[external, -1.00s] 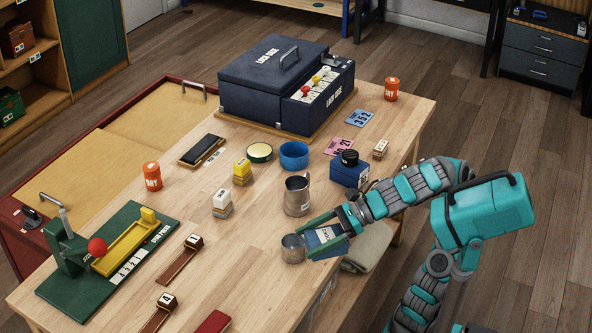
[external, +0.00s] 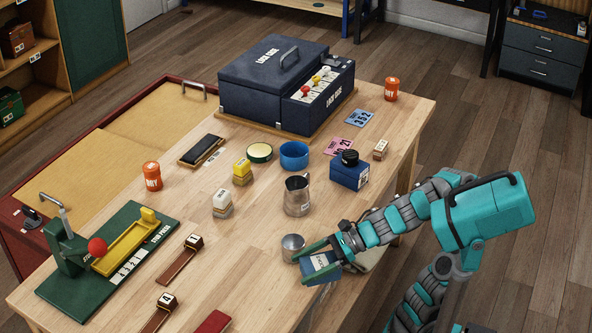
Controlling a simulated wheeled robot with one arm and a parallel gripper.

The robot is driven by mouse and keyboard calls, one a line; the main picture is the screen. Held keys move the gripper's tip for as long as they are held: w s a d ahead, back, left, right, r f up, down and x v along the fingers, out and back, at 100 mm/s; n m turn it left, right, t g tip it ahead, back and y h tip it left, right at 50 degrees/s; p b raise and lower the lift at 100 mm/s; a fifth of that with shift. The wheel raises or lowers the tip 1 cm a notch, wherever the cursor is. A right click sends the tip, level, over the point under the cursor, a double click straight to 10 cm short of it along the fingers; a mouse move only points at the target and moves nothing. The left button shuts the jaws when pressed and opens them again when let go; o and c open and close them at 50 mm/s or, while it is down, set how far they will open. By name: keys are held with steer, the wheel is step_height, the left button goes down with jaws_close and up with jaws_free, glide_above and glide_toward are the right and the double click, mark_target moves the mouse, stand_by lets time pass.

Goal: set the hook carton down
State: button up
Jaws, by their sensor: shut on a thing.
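The hook carton (external: 320,265) is a small dark blue box with a white label. My gripper (external: 318,262) is shut on it, with green fingers along its sides. The carton is at the near right edge of the wooden table (external: 240,285), just in front of a small metal cup (external: 292,247). I cannot tell whether its underside touches the table top. The fingers hide part of the carton's sides.
A metal pitcher (external: 297,196) stands behind the cup. A blue box with a black cap (external: 349,172) stands farther back near the right edge. A green punch press (external: 110,250) is at left. Bare table lies left of the cup.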

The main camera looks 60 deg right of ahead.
steer(key=w+a, duration=0.3)
steer(key=w, duration=0.1)
steer(key=w+a+f, duration=0.1)
steer(key=w+a, duration=0.2)
steer(key=w+a+b, duration=0.1)
steer(key=w+a, duration=0.2)
steer(key=w, duration=0.1)
steer(key=shift+w+a+f, duration=0.2)
steer(key=shift+w, duration=0.1)
steer(key=shift+f+b, duration=0.5)
steer(key=shift+f, duration=1.2)
steer(key=shift+f, duration=0.15)
steer(key=o, duration=1.2)
steer(key=shift+s+d+r, duration=0.1)
steer(key=shift+d+r, duration=0.05)
steer(key=shift+r, duration=0.1)
steer(key=p+v, duration=0.1)
steer(key=v, duration=0.9)
steer(key=shift+s+d+r, duration=0.2)
steer(key=shift+s, duration=0.05)
steer(key=shift+s+d+r, duration=0.1)
steer(key=shift+s+d, duration=0.15)
steer(key=shift+d, duration=0.05)
